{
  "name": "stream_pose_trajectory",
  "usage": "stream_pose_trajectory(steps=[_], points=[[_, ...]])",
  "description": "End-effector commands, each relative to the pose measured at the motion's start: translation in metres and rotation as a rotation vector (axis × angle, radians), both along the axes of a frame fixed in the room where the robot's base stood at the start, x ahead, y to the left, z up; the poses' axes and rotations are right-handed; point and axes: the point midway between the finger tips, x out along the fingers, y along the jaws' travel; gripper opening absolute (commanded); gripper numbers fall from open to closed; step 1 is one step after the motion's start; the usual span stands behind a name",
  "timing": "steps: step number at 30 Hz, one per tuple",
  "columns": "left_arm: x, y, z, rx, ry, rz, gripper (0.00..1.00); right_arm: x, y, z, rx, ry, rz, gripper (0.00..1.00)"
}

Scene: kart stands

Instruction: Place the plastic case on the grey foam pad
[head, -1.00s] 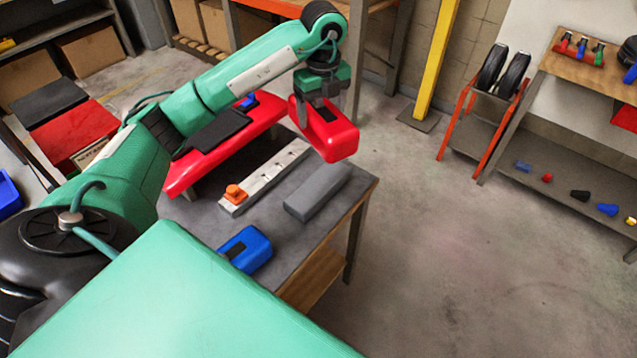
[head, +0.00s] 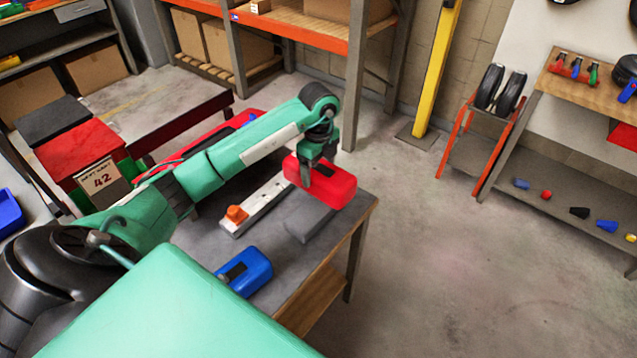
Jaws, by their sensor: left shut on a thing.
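The red plastic case (head: 338,190) with a dark patch on top is held by my left gripper (head: 317,168), which is shut on it from above. The case is nearly level and hides the far part of the grey foam pad (head: 308,224) on the table. It appears to be above the pad; the height of the gap is hard to judge. The near end of the pad shows bare. My right gripper is not in view.
A blue case (head: 248,270) lies on the dark table (head: 215,247) near its front edge. A pale bar (head: 265,204) with an orange piece (head: 236,214) lies left of the pad. A red panel (head: 222,125) is behind my arm. Open floor lies right of the table.

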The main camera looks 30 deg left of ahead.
Motion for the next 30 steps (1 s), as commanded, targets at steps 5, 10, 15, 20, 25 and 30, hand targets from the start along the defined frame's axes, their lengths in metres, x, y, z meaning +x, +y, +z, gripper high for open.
stream_pose_trajectory(steps=[5,10,15,20,25,30], points=[[0.000,0.000,-0.023,-0.001,-0.001,-0.001,0.46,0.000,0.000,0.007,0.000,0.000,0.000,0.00],[0.000,0.000,-0.035,-0.001,0.000,0.000,0.46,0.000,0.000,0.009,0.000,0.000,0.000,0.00],[0.000,-0.001,-0.060,-0.002,0.003,-0.001,0.46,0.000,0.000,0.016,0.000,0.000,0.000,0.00],[0.000,0.000,-0.070,0.000,-0.002,-0.001,0.46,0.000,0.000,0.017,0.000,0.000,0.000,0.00],[0.000,0.000,-0.070,0.000,-0.002,-0.001,0.46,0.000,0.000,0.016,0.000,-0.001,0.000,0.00],[0.000,0.000,-0.073,0.000,-0.001,-0.001,0.87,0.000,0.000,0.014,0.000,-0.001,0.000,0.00]])
